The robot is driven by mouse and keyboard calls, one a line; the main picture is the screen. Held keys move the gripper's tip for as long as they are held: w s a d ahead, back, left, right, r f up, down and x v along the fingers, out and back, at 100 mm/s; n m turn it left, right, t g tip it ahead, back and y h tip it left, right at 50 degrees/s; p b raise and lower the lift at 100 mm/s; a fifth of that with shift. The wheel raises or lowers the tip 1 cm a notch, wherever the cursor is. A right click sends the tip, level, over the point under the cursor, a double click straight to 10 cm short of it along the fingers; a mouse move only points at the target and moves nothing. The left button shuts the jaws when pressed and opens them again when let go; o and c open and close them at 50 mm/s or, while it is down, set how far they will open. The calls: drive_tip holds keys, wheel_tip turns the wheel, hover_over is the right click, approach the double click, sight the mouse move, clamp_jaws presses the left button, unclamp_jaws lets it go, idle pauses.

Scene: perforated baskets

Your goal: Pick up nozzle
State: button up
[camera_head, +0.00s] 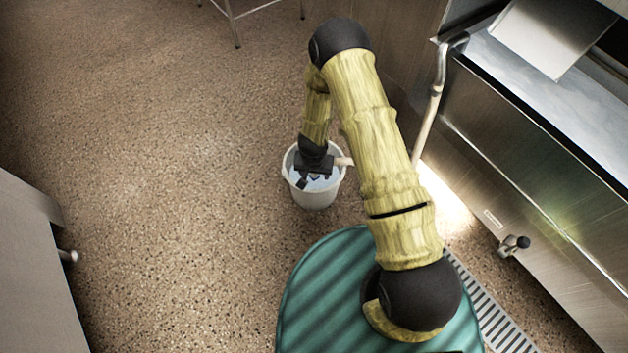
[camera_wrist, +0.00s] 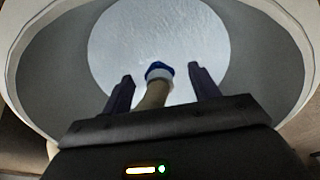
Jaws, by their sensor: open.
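The nozzle (camera_wrist: 159,71) has a blue and white tip on a tan, hose-like body, seen in the wrist view. My gripper (camera_wrist: 160,78) is open, with one dark finger on each side of the nozzle and a visible gap on both sides. In the head view my gripper (camera_head: 316,180) points down into a white bucket (camera_head: 314,200) on the floor. The nozzle's lower body is hidden behind my gripper's palm in the wrist view. I cannot tell how deep it sits between the fingers.
The bucket's grey inner wall (camera_wrist: 62,75) surrounds my fingers. A short tan piece (camera_head: 343,161) crosses the bucket's right rim. A tan hose with a metal pipe (camera_head: 441,65) stands by the steel counter (camera_head: 520,170) at right. The speckled floor (camera_head: 170,150) at left is clear.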

clamp_jaws()
idle(0.3)
wheel_tip(320, 180, up, 9)
drive_tip(key=p, duration=0.6)
drive_tip(key=shift+r+p, duration=0.5)
drive_tip(key=shift+d, duration=0.1)
